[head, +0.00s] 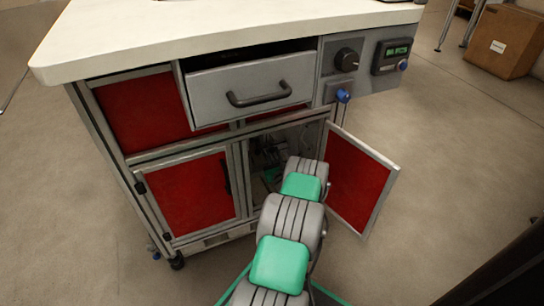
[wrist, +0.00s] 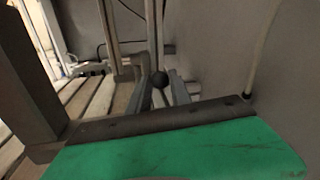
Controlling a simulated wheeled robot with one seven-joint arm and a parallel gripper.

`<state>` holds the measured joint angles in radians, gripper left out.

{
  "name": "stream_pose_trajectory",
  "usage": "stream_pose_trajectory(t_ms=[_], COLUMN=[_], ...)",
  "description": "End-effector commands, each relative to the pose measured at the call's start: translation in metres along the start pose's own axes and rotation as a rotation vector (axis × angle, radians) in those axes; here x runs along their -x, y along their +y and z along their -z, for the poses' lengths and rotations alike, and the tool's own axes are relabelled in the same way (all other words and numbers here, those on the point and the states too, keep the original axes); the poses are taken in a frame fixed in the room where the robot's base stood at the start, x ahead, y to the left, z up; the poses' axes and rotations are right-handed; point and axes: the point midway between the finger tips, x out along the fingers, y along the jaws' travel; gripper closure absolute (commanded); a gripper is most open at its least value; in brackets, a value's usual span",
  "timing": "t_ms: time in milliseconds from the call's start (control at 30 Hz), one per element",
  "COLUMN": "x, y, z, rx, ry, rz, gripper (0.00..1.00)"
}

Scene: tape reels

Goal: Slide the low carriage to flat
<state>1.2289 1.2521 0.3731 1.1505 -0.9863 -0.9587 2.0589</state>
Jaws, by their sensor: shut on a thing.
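The knob appears to belong to the low carriage, whose body I cannot make out clearly behind the fingers. Pale upright rails (wrist: 154,30) rise just beyond the knob. No mark reading flat is legible.
The red cabinet door (head: 358,180) stands open right of my arm. The grey drawer (head: 250,88) above is slightly out. Slats (wrist: 85,103) and a grey post (wrist: 30,80) lie left in the wrist view; a grey wall (wrist: 285,70) is close on the right.

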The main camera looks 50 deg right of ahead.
Motion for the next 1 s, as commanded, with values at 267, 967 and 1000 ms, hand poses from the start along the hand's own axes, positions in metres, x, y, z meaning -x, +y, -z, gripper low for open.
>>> stream_pose_trajectory(t_ms=[267,967,1000], x=[-0.002,0.067,0.071], y=[0.001,-0.002,-0.001], z=[-0.002,-0.003,-0.003], rx=[0.004,0.001,0.002], ry=[-0.004,0.001,-0.001], rz=[0.000,0.004,0.003], gripper=[0.58,0.54,0.54])
